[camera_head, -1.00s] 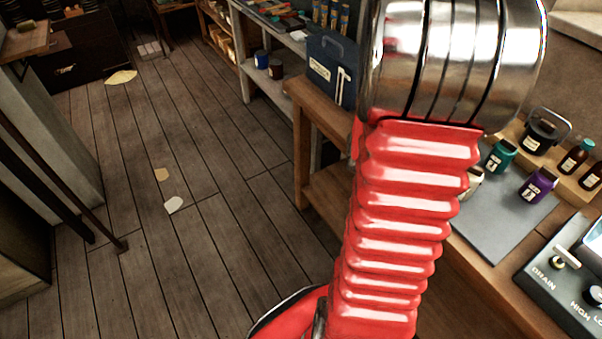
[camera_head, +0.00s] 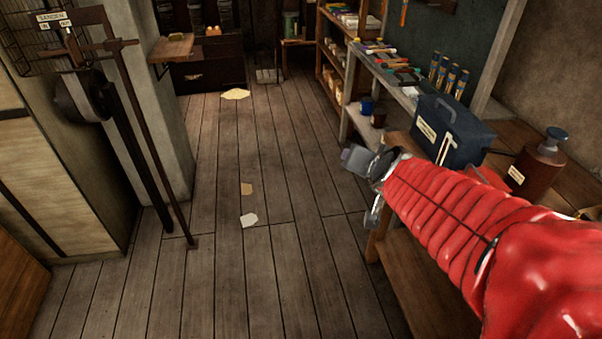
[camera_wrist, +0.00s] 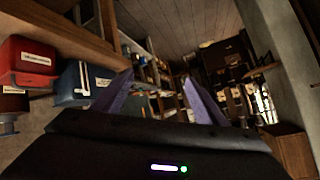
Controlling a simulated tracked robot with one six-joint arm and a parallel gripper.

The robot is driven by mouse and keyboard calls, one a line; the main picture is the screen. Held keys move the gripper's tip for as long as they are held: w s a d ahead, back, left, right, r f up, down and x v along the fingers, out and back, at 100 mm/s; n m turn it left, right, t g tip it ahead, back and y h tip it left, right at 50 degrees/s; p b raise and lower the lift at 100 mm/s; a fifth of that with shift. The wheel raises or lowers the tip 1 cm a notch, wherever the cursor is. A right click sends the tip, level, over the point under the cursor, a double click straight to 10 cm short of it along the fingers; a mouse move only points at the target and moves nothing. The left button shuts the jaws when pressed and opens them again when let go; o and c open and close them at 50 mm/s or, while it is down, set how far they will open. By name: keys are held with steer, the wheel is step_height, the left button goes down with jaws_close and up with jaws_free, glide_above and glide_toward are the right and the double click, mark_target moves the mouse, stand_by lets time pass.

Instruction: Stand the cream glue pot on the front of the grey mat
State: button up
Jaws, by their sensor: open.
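My gripper (camera_head: 362,186) reaches out over the floor beside the wooden bench, at the end of my red-sleeved arm. In the wrist view its two purple-grey fingers (camera_wrist: 158,97) stand apart with nothing between them. The cream glue pot and the grey mat are not visible in either current view. My arm covers much of the right side of the head view.
A blue toolbox (camera_head: 452,132) and a brown pump bottle (camera_head: 537,165) stand on the bench at right. A red box (camera_wrist: 30,60) shows in the wrist view. Open plank floor (camera_head: 290,260) lies left; a post with a long rod (camera_head: 150,150) stands there.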

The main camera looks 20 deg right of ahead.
steer(key=s+a+n+g+y, duration=0.25)
steer(key=s+a+n, duration=0.25)
steer(key=a, duration=0.6)
steer(key=s+a+n+g, duration=0.2)
steer(key=s+a+n, duration=0.1)
steer(key=s, duration=0.8)
steer(key=shift+s+a+f, duration=0.2)
steer(key=shift+s, duration=0.15)
